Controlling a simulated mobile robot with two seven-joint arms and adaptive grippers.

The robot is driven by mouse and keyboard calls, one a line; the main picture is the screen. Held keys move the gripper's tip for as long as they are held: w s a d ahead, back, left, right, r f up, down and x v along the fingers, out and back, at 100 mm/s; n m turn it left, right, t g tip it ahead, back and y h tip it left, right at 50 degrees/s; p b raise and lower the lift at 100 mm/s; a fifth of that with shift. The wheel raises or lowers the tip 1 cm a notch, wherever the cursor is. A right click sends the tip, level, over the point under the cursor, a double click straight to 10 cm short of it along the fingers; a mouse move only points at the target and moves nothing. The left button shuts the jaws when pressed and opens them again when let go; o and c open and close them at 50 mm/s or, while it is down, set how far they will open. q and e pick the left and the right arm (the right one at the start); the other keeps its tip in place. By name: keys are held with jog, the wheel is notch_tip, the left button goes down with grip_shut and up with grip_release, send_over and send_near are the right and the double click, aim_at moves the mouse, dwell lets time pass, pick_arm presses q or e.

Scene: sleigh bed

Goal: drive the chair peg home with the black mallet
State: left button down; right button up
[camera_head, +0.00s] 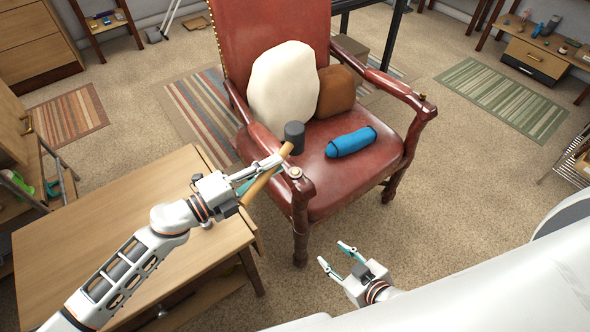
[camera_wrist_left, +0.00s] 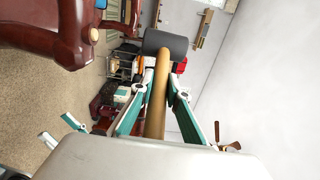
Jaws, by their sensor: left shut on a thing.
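The black mallet has a dark cylindrical head (camera_head: 294,137) and a wooden handle (camera_head: 258,187). My left gripper (camera_head: 266,172) is shut on the handle, beside the chair's left armrest. In the left wrist view the handle (camera_wrist_left: 156,105) runs between the fingers to the black head (camera_wrist_left: 166,43). The red leather chair (camera_head: 325,185) has a light round peg (camera_head: 295,172) at the front end of its left armrest. The mallet head appears just behind this peg in the head view, apart from it. My right gripper (camera_head: 334,254) is open and empty in front of the chair.
A blue roll (camera_head: 351,141), a cream cushion (camera_head: 282,88) and a brown cushion (camera_head: 336,90) are on the chair. A wooden table (camera_head: 120,215) stands left, below my left arm. Striped rugs (camera_head: 503,98) lie on the carpet.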

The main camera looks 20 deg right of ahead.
pick_arm(q)
jog(key=shift+s+f, duration=0.2)
jog(key=shift+f, duration=0.5)
jog(key=shift+w+r+p, duration=0.1)
jog(key=shift+r+p, duration=0.25)
jog(key=shift+r, duration=0.2)
notch_tip(320, 180, up, 2)
jog(key=shift+r+p, duration=0.1)
jog(key=shift+p, duration=0.9)
pick_arm(e)
jog(key=r, duration=0.1)
jog(key=w+r, duration=0.1)
jog(key=r, duration=0.1)
jog(key=shift+r, duration=0.3)
jog(key=shift+s+f, duration=0.15)
jog(key=shift+f, duration=0.05)
